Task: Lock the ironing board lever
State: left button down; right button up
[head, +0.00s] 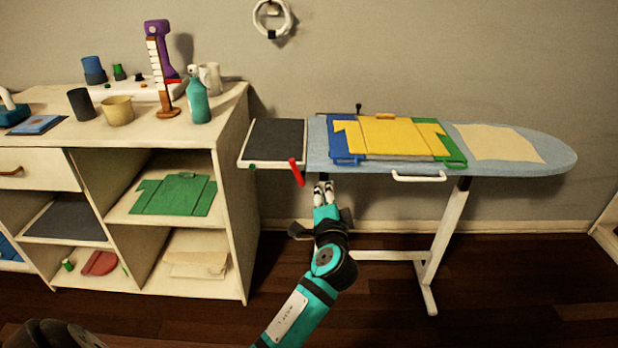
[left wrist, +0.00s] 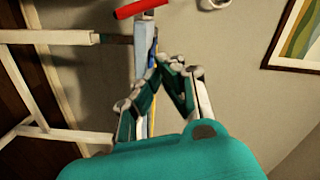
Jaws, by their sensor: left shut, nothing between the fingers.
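The ironing board (head: 550,155) is a long pale blue board on white legs. Its red lever (head: 296,172) sticks out below the front edge near the left end, tilted. In the left wrist view the red lever (left wrist: 138,9) shows at the top, above the fingertips. My left gripper (head: 323,186) is just right of and slightly below the lever, apart from it. Its fingers are shut and empty; they also show in the left wrist view (left wrist: 168,62). My right gripper is not clearly visible.
A dark pad (head: 275,140) is at the board's left end. Folded yellow, blue and green shirts (head: 392,135) lie on the board. A white handle (head: 419,177) is on its front edge. A white shelf unit (head: 235,215) stands close on the left. Open floor lies in front.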

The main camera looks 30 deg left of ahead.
aim_at(297, 167)
pick_arm(q)
jog(key=w+a+f, duration=0.1)
jog(key=w+a, duration=0.5)
jog(key=a, duration=0.3)
jog(key=shift+w+f, duration=0.3)
jog(key=shift+w, duration=0.1)
pick_arm(e)
jog(key=shift+w+a+r, duration=0.15)
jog(key=shift+r, duration=0.3)
pick_arm(q)
jog(key=shift+a+n, duration=0.1)
jog(key=shift+n, duration=0.2)
pick_arm(e)
jog(key=shift+w+a+r, duration=0.1)
jog(key=shift+w+a, duration=0.1)
pick_arm(q)
jog(key=shift+s+a+b, duration=0.1)
jog(key=shift+a+b, duration=0.05)
jog(key=shift+b, duration=0.15)
pick_arm(e)
jog(key=shift+w+a+r, duration=0.15)
jog(key=shift+w+r, duration=0.15)
jog(key=shift+w, duration=0.2)
